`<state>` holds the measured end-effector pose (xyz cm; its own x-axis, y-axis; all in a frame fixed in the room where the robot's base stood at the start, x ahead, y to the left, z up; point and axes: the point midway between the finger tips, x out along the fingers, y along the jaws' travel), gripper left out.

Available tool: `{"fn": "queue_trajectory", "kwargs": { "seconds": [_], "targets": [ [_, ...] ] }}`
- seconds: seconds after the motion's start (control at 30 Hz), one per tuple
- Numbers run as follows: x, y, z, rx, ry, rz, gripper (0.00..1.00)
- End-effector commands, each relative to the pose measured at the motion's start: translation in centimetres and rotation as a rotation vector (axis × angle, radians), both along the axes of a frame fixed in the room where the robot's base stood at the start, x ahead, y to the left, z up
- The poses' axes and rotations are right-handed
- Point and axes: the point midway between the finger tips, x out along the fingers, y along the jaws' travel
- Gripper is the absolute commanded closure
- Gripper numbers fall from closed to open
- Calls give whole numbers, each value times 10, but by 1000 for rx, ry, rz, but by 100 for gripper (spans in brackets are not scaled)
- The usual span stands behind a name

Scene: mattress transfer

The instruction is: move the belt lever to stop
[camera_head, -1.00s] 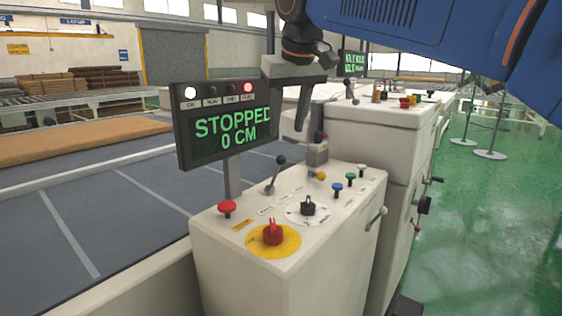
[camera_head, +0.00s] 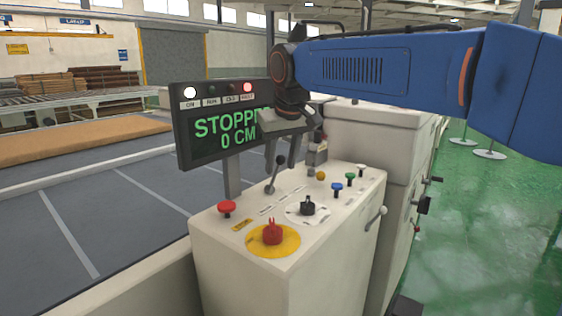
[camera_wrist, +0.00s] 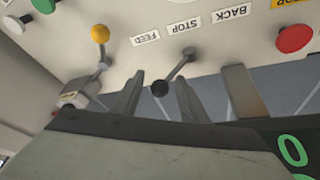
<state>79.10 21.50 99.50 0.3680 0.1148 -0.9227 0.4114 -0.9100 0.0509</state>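The belt lever (camera_head: 271,186) is a thin grey stick with a black knob, standing near the back edge of the cream control console (camera_head: 240,272). It also shows in the wrist view (camera_wrist: 176,70), its base beside the STOP label (camera_wrist: 184,26), between the FEED label (camera_wrist: 145,38) and the BACK label (camera_wrist: 231,12). My gripper (camera_head: 281,162) is over the lever's top. In the wrist view my gripper (camera_wrist: 158,98) is open, with the black knob between its fingers; small gaps show on both sides. I cannot tell exactly which setting the lever is in.
The display (camera_head: 190,150) stands just behind my gripper; its green text reads STOPPED, partly covered, and 0 CM. A red mushroom button (camera_head: 227,208), a red knob on a yellow disc (camera_head: 272,234), a black selector (camera_head: 307,207) and a yellow ball knob (camera_head: 320,176) share the console top.

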Motion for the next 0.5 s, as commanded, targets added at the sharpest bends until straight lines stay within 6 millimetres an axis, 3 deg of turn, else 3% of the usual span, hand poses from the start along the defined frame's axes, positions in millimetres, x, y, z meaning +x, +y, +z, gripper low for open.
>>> {"fn": "queue_trajectory", "kwargs": {
  "seconds": [0.13, 0.3, 0.5],
  "targets": [
    [0, 0, 0, 0, 0, 0, 60],
    [0, 0, 0, -1, 0, 0, 98],
    [0, -1, 0, -4, -3, -1, 100]
  ]
}}
